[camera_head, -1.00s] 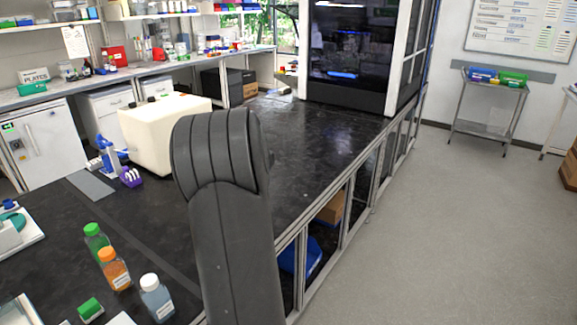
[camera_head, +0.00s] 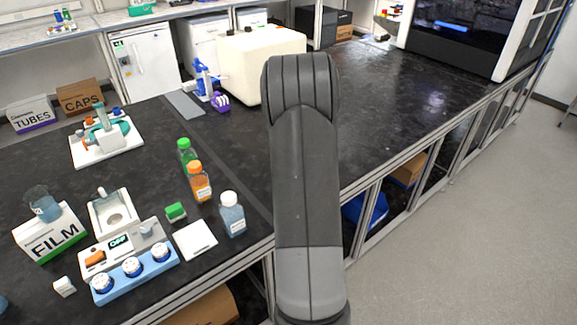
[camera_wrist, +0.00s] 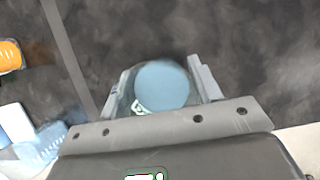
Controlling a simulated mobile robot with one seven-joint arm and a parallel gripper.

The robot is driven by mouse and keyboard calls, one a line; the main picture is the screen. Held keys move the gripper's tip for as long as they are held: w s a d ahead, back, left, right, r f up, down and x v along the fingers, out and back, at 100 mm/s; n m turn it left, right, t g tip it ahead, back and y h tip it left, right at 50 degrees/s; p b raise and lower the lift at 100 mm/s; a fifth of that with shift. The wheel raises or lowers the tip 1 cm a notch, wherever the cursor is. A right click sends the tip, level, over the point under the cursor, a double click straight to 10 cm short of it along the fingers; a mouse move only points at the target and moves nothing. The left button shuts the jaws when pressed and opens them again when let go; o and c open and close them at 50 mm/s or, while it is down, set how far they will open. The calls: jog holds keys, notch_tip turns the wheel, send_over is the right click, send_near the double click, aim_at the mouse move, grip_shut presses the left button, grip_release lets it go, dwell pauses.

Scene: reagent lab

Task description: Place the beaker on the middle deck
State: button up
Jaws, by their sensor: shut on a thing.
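In the wrist view my gripper (camera_wrist: 162,80) is shut on a clear beaker (camera_wrist: 161,88) holding blue liquid, with a finger on either side. It is seen from above, over blurred dark counter. In the head view my arm hides the gripper and this beaker. Another beaker-like vessel (camera_head: 43,204) with bluish contents stands on the FILM box (camera_head: 52,236) at the lower left. I cannot tell which surface is the middle deck. A large dark-fronted machine (camera_head: 462,48) stands at the far right end of the counter.
The black counter (camera_head: 400,100) is clear right of my arm. Green-capped (camera_head: 187,156), orange-capped (camera_head: 200,184) and white-capped (camera_head: 232,215) bottles stand left of it. A cream box-shaped device (camera_head: 258,62) stands behind. Several small instruments crowd the lower left.

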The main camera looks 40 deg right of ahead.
jog(key=shift+f, duration=1.6)
jog(key=shift+f, duration=0.2)
jog(key=o, duration=1.1)
jog(key=shift+r, duration=0.1)
